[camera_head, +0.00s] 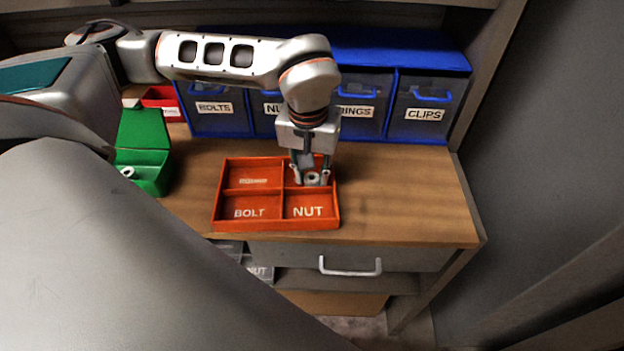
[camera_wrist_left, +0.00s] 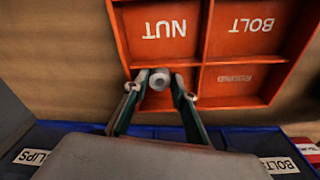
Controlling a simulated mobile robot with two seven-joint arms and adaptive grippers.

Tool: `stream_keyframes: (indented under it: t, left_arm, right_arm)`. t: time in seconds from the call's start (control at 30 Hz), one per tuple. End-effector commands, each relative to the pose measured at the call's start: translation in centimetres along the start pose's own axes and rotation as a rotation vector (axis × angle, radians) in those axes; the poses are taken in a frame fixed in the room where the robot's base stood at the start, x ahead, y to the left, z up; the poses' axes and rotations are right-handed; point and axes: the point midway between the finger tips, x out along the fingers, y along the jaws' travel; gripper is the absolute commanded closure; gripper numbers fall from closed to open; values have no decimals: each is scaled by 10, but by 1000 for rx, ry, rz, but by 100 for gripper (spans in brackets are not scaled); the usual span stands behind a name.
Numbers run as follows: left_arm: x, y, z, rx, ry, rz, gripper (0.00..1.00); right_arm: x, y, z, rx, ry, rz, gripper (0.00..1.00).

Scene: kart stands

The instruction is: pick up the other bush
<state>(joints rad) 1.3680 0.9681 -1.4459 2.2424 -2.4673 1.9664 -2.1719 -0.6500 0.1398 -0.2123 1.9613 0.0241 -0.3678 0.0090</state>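A small grey-white ring-shaped bush (camera_head: 312,178) is at the back right compartment of the orange tray (camera_head: 218,209). My left gripper (camera_head: 311,182) points down over that compartment, its fingers either side of this bush. In the left wrist view the bush (camera_wrist_left: 159,78) sits between the spread fingertips of my left gripper (camera_wrist_left: 161,91), with a gap on each side. Whether the bush touches the tray floor is hard to tell. Another pale ring, a bush by its look, (camera_head: 127,172) shows in the open green box (camera_head: 150,180) at left. My right gripper is out of view.
The tray has compartments labelled BOLT, NUT and ROUND. Blue bins (camera_head: 420,108) with labels stand behind it, and a red container (camera_head: 162,98) is behind the green box. The wooden worktop (camera_head: 405,195) is clear to the tray's right. A drawer handle (camera_head: 350,272) projects below the front edge.

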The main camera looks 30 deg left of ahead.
Motion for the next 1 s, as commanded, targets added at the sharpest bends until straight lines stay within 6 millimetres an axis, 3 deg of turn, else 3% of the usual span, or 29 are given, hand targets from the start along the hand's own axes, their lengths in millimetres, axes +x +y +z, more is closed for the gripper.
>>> stream_keyframes:
  t: [0.13, 0.23, 0.67, 0.87, 1.0]
  left_arm:
    - [0, 0, 0, 0, 1, 1, 74]
    - [0, 0, 0, 0, 1, 1, 91]
    - [-4, 0, -1, 0, 1, 1, 91]
    - [-24, 0, -4, -1, 4, 2, 91]
    - [-51, 1, -8, -1, 7, 3, 91]
  right_arm:
    - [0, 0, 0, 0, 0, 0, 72]
    - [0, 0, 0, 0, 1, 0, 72]
    - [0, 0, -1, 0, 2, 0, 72]
    - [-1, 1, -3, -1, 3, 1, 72]
    - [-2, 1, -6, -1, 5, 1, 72]
